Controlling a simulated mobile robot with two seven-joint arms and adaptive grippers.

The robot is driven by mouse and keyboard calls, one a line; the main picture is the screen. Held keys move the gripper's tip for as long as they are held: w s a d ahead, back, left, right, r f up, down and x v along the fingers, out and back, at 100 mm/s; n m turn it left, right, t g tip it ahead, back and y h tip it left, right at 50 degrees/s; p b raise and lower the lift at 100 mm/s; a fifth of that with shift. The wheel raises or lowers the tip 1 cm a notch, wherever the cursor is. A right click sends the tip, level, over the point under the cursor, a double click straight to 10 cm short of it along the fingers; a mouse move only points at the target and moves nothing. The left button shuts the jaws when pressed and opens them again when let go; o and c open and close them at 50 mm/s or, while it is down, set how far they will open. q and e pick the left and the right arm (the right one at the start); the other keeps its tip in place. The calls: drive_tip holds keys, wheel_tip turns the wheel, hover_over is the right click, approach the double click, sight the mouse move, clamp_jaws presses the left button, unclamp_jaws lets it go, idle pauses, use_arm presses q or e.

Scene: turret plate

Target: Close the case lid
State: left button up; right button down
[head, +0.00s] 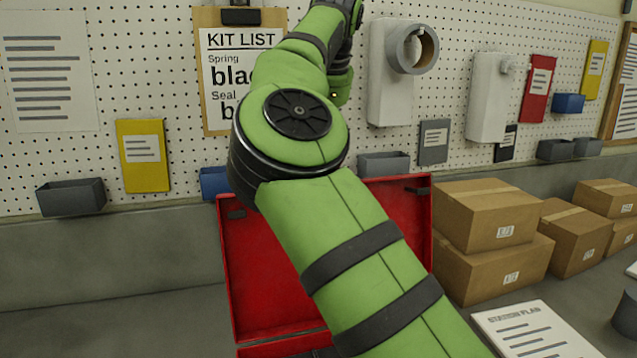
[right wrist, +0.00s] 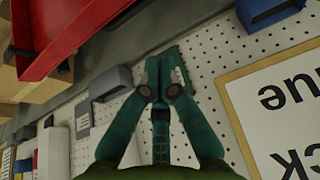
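The red case stands on the bench with its lid (head: 247,270) raised upright, behind my right arm. The arm crosses in front and hides the lid's middle and most of the case body. The red case also shows at the upper left of the right wrist view (right wrist: 75,28). My right gripper (right wrist: 163,78) has its fingertips together near the pegboard, apart from the case, with nothing visible between them. My left gripper is not in view.
Cardboard boxes (head: 490,215) are stacked right of the case. A station plan sheet (head: 530,330) lies at the front right. The pegboard behind carries a kit list clipboard (head: 212,75), grey bins (head: 72,197) and dispensers (head: 388,85). Bench left of the case is clear.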

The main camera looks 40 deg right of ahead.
drive_tip(key=p+x, duration=0.1)
drive_tip(key=x, duration=0.9)
drive_tip(key=s, duration=0.1)
drive_tip(key=s+a+r, duration=0.1)
drive_tip(key=s+a, duration=0.1)
drive_tip(key=shift+s+r, duration=0.3)
drive_tip(key=shift+s, duration=0.05)
